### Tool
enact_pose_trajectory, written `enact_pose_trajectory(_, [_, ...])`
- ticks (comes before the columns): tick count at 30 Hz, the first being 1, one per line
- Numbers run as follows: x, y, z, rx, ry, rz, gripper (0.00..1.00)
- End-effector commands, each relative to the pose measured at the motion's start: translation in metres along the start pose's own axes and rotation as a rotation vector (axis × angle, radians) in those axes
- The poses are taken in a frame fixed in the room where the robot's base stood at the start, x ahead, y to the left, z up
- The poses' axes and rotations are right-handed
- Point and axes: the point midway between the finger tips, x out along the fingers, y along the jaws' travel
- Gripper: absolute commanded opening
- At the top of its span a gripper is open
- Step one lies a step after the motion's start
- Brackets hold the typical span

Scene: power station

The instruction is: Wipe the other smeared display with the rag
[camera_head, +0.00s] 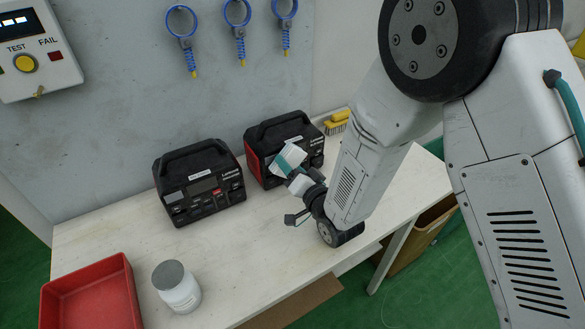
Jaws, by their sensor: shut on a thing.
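Two black portable power stations with top handles stand on the white bench. The left power station (199,183) faces me, and its small display (202,187) shows; I cannot tell at this size whether it is smeared. The right power station (284,146) has a red side, and its display is hidden behind the rag and my gripper. My gripper (287,171) is shut on a white and teal rag (293,154) in front of the right power station. The rag looks close to its front, but I cannot tell whether it touches.
A red bin (92,291) and a white jar with a grey lid (178,289) stand at the front left. A yellow brush (337,123) lies behind, at right. Blue ring tools (238,30) hang on the wall beside a test box (35,55). The bench middle (235,250) is clear.

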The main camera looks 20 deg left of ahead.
Motion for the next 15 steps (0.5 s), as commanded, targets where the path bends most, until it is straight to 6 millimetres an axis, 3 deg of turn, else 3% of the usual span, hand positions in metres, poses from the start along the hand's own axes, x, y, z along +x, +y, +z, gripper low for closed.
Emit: enact_pose_trajectory(15, [0.0105, -0.0002, 0.0, 0.0, 0.0, 0.0, 0.35])
